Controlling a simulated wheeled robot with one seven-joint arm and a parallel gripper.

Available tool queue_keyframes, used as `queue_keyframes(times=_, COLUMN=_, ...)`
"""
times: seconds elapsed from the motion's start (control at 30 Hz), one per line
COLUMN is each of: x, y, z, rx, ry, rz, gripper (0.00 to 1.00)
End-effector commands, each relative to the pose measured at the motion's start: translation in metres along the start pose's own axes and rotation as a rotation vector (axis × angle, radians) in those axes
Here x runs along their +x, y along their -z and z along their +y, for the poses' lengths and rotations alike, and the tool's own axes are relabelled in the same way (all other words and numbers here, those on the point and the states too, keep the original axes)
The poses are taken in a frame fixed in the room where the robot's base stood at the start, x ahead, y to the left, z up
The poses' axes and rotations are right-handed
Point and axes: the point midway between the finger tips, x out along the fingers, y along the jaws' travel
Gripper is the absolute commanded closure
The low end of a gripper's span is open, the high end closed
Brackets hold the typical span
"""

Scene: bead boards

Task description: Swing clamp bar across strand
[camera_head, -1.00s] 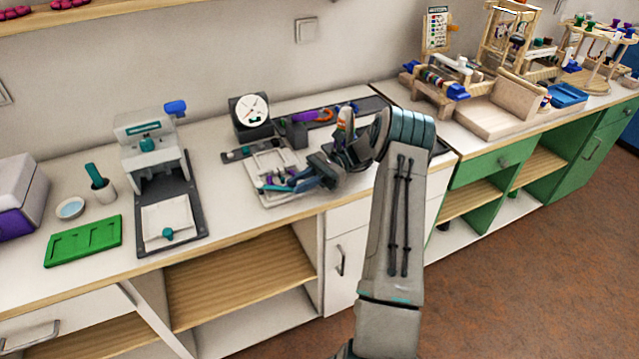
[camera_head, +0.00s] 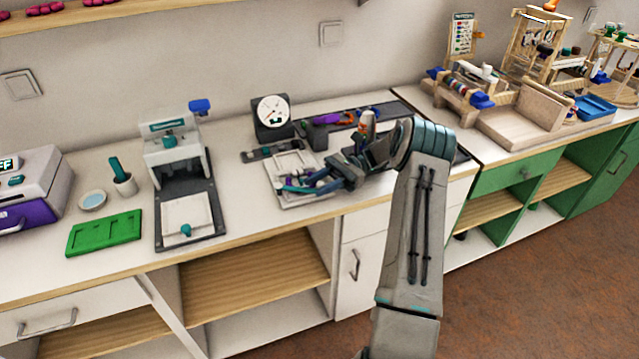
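My gripper (camera_head: 312,184) reaches in from the right, low over a white bead board (camera_head: 291,204) on the counter. Its dark and teal fingers point left and lie over the board's middle and front part. Teal parts at the fingers blend with the gripper, so I cannot tell finger from clamp bar, nor whether the fingers touch it. No strand can be made out at this size. The gripper and wrist hide the board's right side.
A dial gauge (camera_head: 272,114) and a dark rail with coloured tools (camera_head: 330,121) stand behind the board. A press (camera_head: 172,150) with a dark base stands left, then a green tray (camera_head: 104,233), a cup (camera_head: 125,185) and a dish (camera_head: 92,201). A wooden jig (camera_head: 522,110) stands right.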

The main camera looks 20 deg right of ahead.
Motion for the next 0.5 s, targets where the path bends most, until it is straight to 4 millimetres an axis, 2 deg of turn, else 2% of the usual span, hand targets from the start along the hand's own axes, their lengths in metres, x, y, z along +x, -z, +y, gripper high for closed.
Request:
queue_keyframes(times=0.17, x=0.000, y=-0.010, z=0.000, rx=-0.002, ry=0.000, rz=0.002, gripper=0.64)
queue_keyframes(times=0.33, x=0.001, y=-0.042, z=0.000, rx=-0.003, ry=-0.002, rz=0.003, gripper=0.64)
queue_keyframes(times=0.5, x=-0.020, y=-0.062, z=0.029, rx=-0.001, ry=0.005, rz=-0.002, gripper=0.64)
